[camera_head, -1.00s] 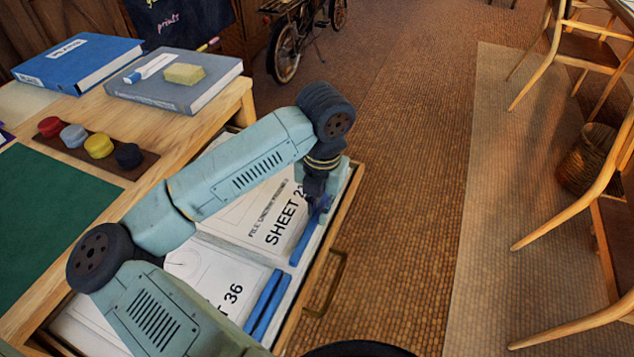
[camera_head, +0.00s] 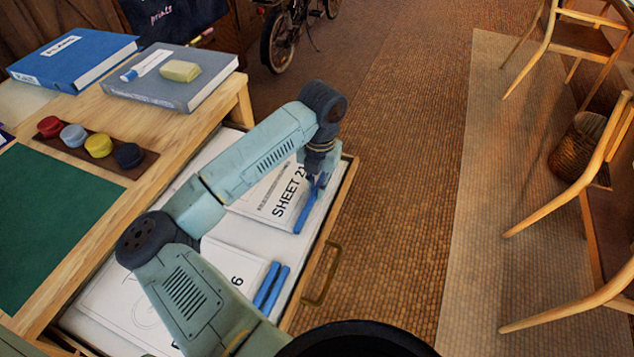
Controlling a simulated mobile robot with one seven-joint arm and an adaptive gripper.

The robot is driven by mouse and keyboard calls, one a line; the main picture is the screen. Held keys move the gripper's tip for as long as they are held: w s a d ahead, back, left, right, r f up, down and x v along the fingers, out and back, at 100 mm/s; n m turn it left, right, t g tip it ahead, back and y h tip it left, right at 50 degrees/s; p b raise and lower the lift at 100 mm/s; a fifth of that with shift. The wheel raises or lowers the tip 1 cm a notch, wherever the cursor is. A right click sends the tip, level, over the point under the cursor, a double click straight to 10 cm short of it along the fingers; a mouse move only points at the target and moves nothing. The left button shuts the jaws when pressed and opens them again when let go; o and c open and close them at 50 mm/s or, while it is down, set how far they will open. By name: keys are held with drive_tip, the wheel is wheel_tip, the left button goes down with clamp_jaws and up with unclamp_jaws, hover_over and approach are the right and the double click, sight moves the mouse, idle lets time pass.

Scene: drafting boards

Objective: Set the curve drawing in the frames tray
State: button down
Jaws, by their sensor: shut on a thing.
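My gripper (camera_head: 318,180) is shut on the blue edge strip (camera_head: 305,210) of a white sheet marked SHEET 21 (camera_head: 270,205), at the far end of an open drawer (camera_head: 322,215). My forearm hides much of this sheet, including its drawing. Its small line of print is too small to read. A second sheet (camera_head: 238,263), its number ending in 6, lies nearer in the drawer. Two blue strips (camera_head: 271,287) lie side by side at its right edge. Faint curved lines show on paper (camera_head: 143,312) at the near left. I cannot tell which tray is for frames.
The wooden desk (camera_head: 165,150) stands above the drawer on the left, with a blue book (camera_head: 72,60), a grey book (camera_head: 170,80), a green mat (camera_head: 55,215) and a rack of coloured discs (camera_head: 98,147). The floor right of the drawer is clear. Chairs (camera_head: 585,180) stand farther right.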

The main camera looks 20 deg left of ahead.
drive_tip(key=shift+f+b, duration=0.25)
drive_tip(key=shift+b, duration=0.05)
drive_tip(key=c, duration=1.6)
unclamp_jaws()
drive_tip(key=shift+r, duration=0.1)
drive_tip(key=shift+c, duration=0.2)
wheel_tip(320, 180, up, 12)
drive_tip(key=b, duration=0.1)
drive_tip(key=shift+d+r, duration=0.2)
drive_tip(key=shift+d, duration=0.05)
